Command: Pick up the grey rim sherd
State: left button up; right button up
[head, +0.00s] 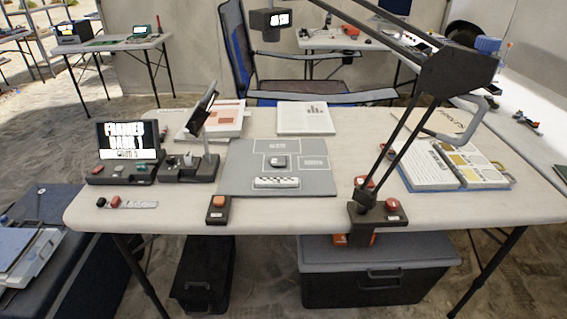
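A small dark grey piece (278,161), which looks like the grey rim sherd, lies on the grey mat (240,180) in the middle of the table. It sits inside a white-outlined area of the mat, behind a black-and-white scale bar (277,182). Its rim shape is too small to make out. Neither of my grippers is in the head view, and nothing touches the piece.
A black jointed arm (400,140) rises from a base at the front right and reaches over the table. A lit screen (130,140) and a tilted device (202,105) stand left. An open binder (450,165) lies right. The front edge has red-buttoned boxes.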

aim_at(278, 161)
jog(key=k, duration=0.3)
jog(key=u, duration=1.05)
jog(key=i, duration=0.95)
jog(key=z, duration=0.5)
